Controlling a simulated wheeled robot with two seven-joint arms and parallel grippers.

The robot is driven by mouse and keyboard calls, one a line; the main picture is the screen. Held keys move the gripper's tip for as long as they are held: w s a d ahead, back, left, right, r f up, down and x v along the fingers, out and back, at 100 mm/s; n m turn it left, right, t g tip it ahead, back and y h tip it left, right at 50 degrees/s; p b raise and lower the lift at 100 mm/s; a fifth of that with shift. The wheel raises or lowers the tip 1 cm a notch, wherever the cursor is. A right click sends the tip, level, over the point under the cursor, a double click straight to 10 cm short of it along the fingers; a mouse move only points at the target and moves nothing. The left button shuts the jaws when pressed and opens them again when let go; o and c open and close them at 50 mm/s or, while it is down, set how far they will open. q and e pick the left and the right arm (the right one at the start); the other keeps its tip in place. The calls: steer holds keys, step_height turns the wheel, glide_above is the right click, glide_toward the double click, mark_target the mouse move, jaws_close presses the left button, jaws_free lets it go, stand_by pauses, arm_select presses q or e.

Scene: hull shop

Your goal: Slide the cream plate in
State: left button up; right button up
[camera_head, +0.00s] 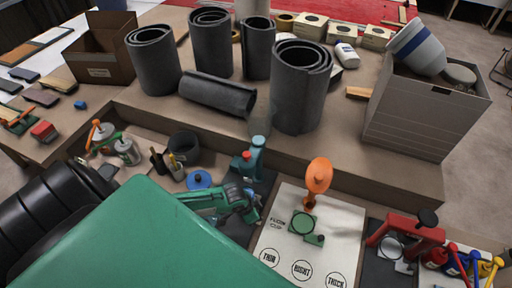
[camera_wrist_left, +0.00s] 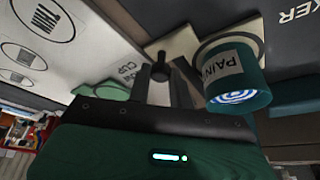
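The large green part at the lower left of the head view is mine. My left gripper (camera_head: 246,208) is low over the dark mat left of the white sheet. In the left wrist view its fingers (camera_wrist_left: 162,88) stand apart, on either side of a small black knob or post (camera_wrist_left: 160,68); contact is unclear. A pale cream flat piece (camera_wrist_left: 184,44) lies behind the fingertips, partly covered by them and by a teal paint can (camera_wrist_left: 236,75). I cannot tell whether the knob belongs to it. My right gripper is not in view.
The white sheet (camera_head: 275,248) bears a green round piece (camera_head: 303,222) and an orange-topped stand (camera_head: 318,176). A teal device (camera_head: 251,160) stands behind my gripper. A red frame (camera_head: 405,232) and colored bottles are at right. Grey rolls (camera_head: 301,87) and a grey box (camera_head: 420,112) stand behind.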

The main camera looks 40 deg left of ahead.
arm_select(q)
jaws_close()
steer(key=shift+w+a+r, duration=0.1)
steer(key=shift+w+a, duration=0.1)
steer(key=shift+w, duration=0.4)
steer(key=shift+w+a, duration=0.15)
steer(key=shift+w, duration=0.4)
steer(key=o, duration=0.7)
jaws_free()
steer(key=shift+w, duration=0.1)
steer(key=v, duration=1.3)
steer(key=shift+r+b, duration=0.25)
steer(key=shift+b, duration=0.15)
steer(key=shift+s, duration=0.25)
